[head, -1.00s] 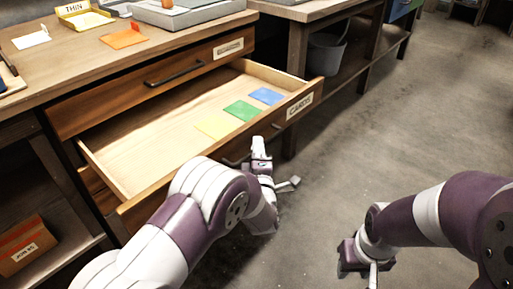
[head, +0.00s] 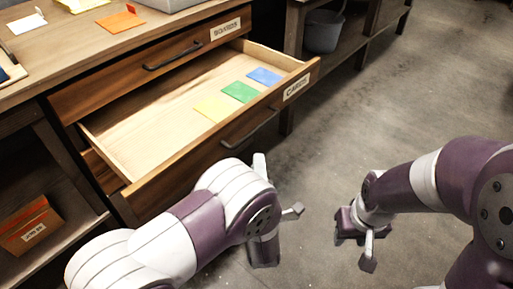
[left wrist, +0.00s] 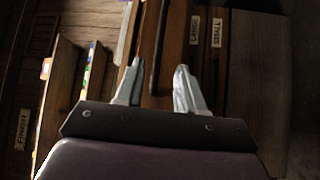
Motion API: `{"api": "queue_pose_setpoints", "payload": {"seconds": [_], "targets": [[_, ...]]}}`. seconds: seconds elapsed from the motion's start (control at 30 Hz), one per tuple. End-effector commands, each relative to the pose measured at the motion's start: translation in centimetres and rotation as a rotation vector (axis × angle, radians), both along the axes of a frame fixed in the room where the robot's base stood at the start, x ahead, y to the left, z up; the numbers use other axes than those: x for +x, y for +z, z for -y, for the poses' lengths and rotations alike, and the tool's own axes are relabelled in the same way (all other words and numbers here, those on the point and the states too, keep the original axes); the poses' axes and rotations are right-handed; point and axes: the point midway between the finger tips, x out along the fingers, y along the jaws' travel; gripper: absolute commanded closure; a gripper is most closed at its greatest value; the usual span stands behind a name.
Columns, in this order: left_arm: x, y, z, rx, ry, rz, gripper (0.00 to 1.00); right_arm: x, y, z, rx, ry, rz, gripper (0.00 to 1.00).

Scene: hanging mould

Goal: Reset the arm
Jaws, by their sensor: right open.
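My left gripper (head: 276,188) is in front of the open drawer (head: 150,136), apart from its handle (head: 250,128) in the head view. Its two fingers also show spread and empty in the left wrist view (left wrist: 157,88), with a dark bar handle (left wrist: 156,50) beyond them. My right gripper (head: 367,247) is open and empty over the floor at the right. The drawer, labelled CARDS, holds a yellow card (head: 212,108), a green card (head: 240,92) and a blue card (head: 264,76). My left forearm hides part of the drawer's lower front.
A closed drawer (head: 130,77) sits above the open one, under the worktop (head: 75,52). An orange card (head: 121,22) lies on top. An orange box (head: 28,225) is on the low shelf at left. A grey bucket (head: 323,32) stands behind. The floor (head: 400,100) at right is clear.

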Motion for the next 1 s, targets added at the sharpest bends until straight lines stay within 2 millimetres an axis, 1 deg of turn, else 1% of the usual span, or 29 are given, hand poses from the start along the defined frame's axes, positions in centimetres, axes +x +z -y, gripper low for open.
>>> {"api": "queue_pose_setpoints", "payload": {"seconds": [0.1,0.47,0.57,0.63,0.67,0.7,0.73,0.77,0.8,0.87,0.9,0.93,0.97,1.0], "targets": [[-0.3,-0.1,0.0,0.001,0.0,0.0,0.62,0.0,0.1,0.0,0.0,0.0,0.0,0.57],[-0.3,-0.1,0.0,0.0,0.0,0.0,0.62,0.0,0.0,0.0,0.0,0.0,0.0,0.57],[-0.2,-0.3,0.0,0.04,0.005,-0.017,0.62,0.0,0.0,0.0,0.0,0.0,0.0,0.57],[-0.1,-2.9,0.5,0.153,-0.019,-0.153,0.62,0.0,0.0,0.0,0.0,0.0,0.0,0.57],[-0.4,-4.8,0.9,0.225,-0.054,-0.246,0.62,0.0,0.0,0.0,0.0,0.0,0.0,0.57],[-1.2,-7.5,1.7,0.345,-0.129,-0.396,0.62,0.0,0.0,0.0,0.0,0.0,0.0,0.57],[-2.1,-9.3,2.5,0.443,-0.208,-0.51,0.62,0.0,0.1,0.0,0.0,0.0,0.0,0.57],[-3.1,-10.5,3.1,0.546,-0.298,-0.625,0.62,0.0,0.2,0.0,0.0,0.0,0.0,0.57],[-4.6,-11.5,3.3,0.68,-0.425,-0.765,0.62,0.0,0.5,0.0,0.0,0.0,0.0,0.57],[-7.2,-11.6,2.5,0.862,-0.622,-0.938,0.62,0.0,0.9,0.0,0.0,0.0,0.0,0.57],[-9.0,-11.0,1.4,0.965,-0.75,-1.03,0.62,0.0,1.2,0.0,0.0,0.0,0.0,0.57],[-10.4,-10.3,0.3,1.033,-0.843,-1.088,0.62,0.0,1.4,0.0,0.0,0.0,0.0,0.57],[-11.7,-9.3,-0.9,1.094,-0.93,-1.136,0.62,0.0,1.7,0.0,0.0,0.0,0.0,0.57],[-13.5,-7.9,-2.7,1.162,-1.038,-1.195,0.62,0.0,2.0,0.0,0.0,0.0,0.0,0.57]]}}
